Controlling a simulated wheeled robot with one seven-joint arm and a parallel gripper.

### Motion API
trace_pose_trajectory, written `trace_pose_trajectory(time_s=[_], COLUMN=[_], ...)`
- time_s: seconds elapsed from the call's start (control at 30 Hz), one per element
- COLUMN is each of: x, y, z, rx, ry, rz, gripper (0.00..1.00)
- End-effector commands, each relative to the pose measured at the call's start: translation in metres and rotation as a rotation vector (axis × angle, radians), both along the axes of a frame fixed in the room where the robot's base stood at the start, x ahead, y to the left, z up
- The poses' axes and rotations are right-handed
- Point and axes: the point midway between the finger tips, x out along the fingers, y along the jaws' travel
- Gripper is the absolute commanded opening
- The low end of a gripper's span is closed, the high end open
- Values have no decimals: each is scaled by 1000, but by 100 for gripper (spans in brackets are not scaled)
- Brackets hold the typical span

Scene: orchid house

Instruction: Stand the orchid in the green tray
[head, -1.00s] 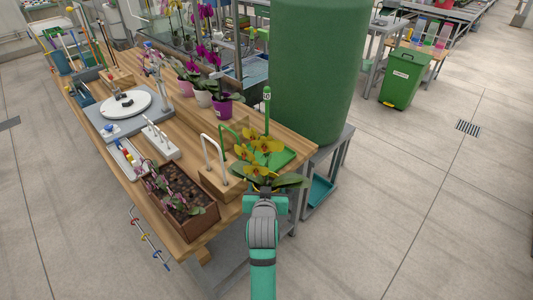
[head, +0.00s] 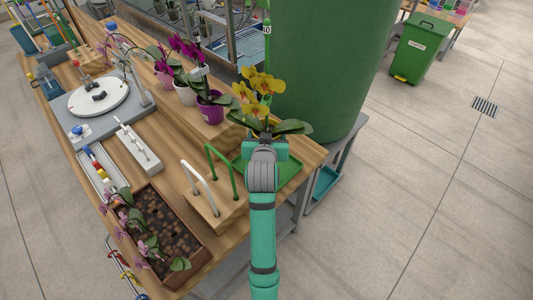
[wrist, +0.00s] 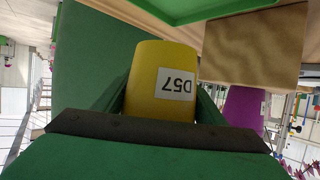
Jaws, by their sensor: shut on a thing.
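The orchid (head: 257,97) has yellow flowers and broad green leaves. Its yellow pot (wrist: 160,70), labelled D57, fills the middle of the wrist view; in the head view the pot is mostly hidden behind my gripper. My gripper (head: 266,148) is shut on the pot, with a green finger on either side of it in the wrist view. The green tray (head: 289,174) lies at the right end of the wooden bench, partly hidden by my arm. A tray edge shows at the top of the wrist view (wrist: 190,10), apart from the pot. The exact height above the tray is unclear.
A large green tank (head: 325,70) stands close to the right of the orchid. A wooden block with white and green hoops (head: 213,203) is left of the tray. Purple orchids in pots, one purple (head: 211,110), stand behind left. A brown planter (head: 160,225) sits at the front.

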Motion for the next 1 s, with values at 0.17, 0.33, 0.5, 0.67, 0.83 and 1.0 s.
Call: trace_pose_trajectory(time_s=[0.17, 0.33, 0.5, 0.67, 0.83, 1.0], x=[-1, -1, 0, -1, 0, 0], y=[0, 0, 0, 0, 0, 0], z=[-25, -51, -62, -76, -97, -98], rx=[0, -1, 0, -1, 0, 0], ry=[3, 2, -1, 2, 1, -2], rz=[0, 0, 0, 0, 0, 0], gripper=[30, 30, 30, 30, 30, 30])
